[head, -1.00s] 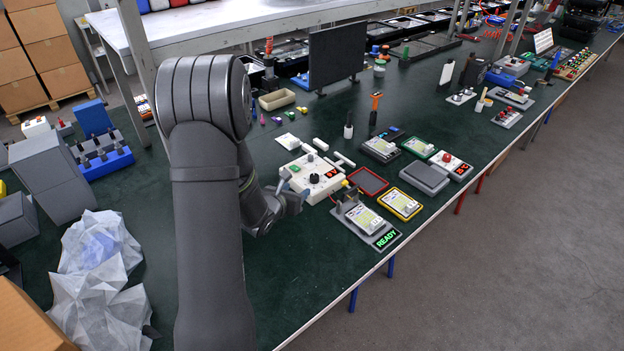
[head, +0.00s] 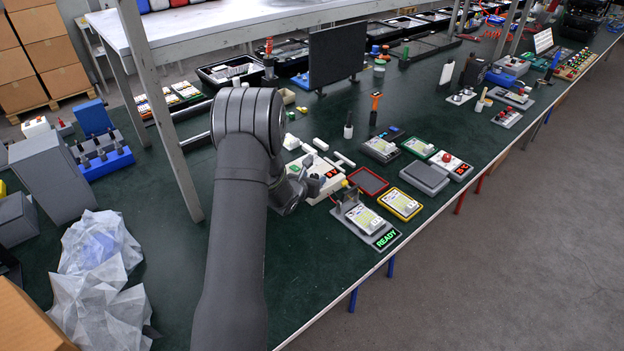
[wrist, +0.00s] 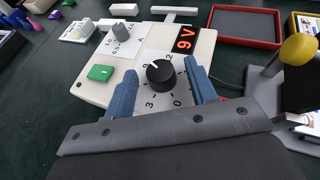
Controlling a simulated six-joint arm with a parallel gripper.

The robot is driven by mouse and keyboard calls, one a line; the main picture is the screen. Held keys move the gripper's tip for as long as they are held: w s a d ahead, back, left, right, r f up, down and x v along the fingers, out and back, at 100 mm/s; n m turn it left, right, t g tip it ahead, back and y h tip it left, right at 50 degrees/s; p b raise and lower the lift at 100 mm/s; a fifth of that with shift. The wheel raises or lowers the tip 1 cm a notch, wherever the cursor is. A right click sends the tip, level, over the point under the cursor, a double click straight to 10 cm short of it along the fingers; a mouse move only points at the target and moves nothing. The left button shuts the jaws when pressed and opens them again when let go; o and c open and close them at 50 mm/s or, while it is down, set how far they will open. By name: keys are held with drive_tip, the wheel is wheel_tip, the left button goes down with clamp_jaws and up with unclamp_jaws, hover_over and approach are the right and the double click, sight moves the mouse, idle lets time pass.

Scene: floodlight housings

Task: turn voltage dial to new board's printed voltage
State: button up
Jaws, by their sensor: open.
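The white supply box (head: 327,170) stands on the green bench, partly hidden by my arm in the head view. In the wrist view its black voltage dial (wrist: 160,73) has a white pointer mark aimed up and left, with printed digits around it. The red display (wrist: 187,39) reads 9 V. My gripper (wrist: 161,69) is open, its blue fingers on either side of the dial; I cannot tell whether they touch it. A board sits in the yellow-framed tray (head: 413,212) and another in the fixture showing READY (head: 387,239). Their printing is too small to read.
The box also carries a green button (wrist: 101,73) and a grey knob (wrist: 122,31). An empty red-framed tray (head: 367,181) lies beside it. A yellow-topped post (wrist: 299,48) rises close on the right. White bars (head: 318,144) lie behind the box.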

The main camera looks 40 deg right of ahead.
drive_tip(key=shift+c, duration=0.3)
drive_tip(key=c, duration=0.9)
drive_tip(key=m+g, duration=0.2)
drive_tip(key=g, duration=0.1)
drive_tip(key=w+m+g+h, duration=0.1)
drive_tip(key=m+g, duration=0.1)
drive_tip(key=m, duration=0.1)
drive_tip(key=shift+a+g, duration=0.1)
drive_tip(key=shift+g, duration=0.3)
drive_tip(key=m+g, duration=0.4)
drive_tip(key=g, duration=0.1)
drive_tip(key=shift+w+m+y, duration=0.25)
drive_tip(key=shift+m+y, duration=0.05)
drive_tip(key=shift+m+g+y, duration=0.3)
drive_tip(key=shift+m+g, duration=0.2)
drive_tip(key=shift+g, duration=0.1)
drive_tip(key=shift+d+r, duration=0.1)
drive_tip(key=shift+d, duration=0.1)
